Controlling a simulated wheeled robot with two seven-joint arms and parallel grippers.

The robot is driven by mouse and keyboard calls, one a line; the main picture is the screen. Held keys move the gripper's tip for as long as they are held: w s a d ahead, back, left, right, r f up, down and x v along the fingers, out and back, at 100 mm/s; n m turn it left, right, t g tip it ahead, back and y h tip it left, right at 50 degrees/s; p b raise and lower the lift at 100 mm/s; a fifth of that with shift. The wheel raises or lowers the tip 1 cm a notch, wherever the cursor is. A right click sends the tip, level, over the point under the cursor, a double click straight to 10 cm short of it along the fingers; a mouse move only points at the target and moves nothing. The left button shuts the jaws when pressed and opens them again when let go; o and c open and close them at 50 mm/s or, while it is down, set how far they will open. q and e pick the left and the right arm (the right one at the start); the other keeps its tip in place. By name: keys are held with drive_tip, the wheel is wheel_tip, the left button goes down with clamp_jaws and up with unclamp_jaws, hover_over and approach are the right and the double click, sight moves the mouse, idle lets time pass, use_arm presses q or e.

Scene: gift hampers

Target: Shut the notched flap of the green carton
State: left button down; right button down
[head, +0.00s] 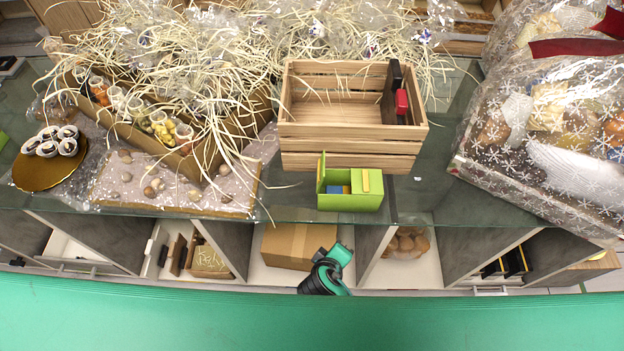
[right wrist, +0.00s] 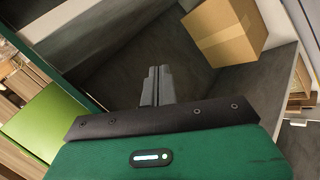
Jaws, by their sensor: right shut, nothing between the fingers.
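The green carton (head: 352,203) stands near the front edge of the glass counter, in front of the wooden crate. One flap (head: 321,172) stands upright at its left side. Its top is partly open, with something blue (head: 338,189) showing inside. I cannot make out a notch. My right gripper (right wrist: 157,82) is shut and empty. In the head view its arm (head: 327,272) is below and in front of the carton. A green surface, likely the carton (right wrist: 42,130), shows at left in the right wrist view. My left gripper is out of view.
The slatted wooden crate (head: 350,140) stands right behind the carton. A straw-filled hamper (head: 150,125) is to the left, a wrapped hamper (head: 545,130) to the right. Below the counter, a cardboard box (head: 297,245) sits in an open shelf. The glass beside the carton is mostly clear.

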wheel_tip(320, 180, up, 9)
drive_tip(key=t+h+b, duration=0.1)
drive_tip(key=n+t, duration=0.3)
drive_tip(key=t, duration=0.5)
approach(321, 172)
drive_tip(key=s+a+r, duration=0.1)
drive_tip(key=a+r, duration=0.1)
drive_tip(key=a, duration=0.4)
drive_tip(key=w+d, duration=0.6)
drive_tip(key=w, duration=0.3)
drive_tip(key=shift+f+g+b, duration=0.3)
drive_tip(key=shift+f, duration=0.1)
drive_tip(key=shift+w+d, duration=0.15)
drive_tip(key=shift+d, duration=0.05)
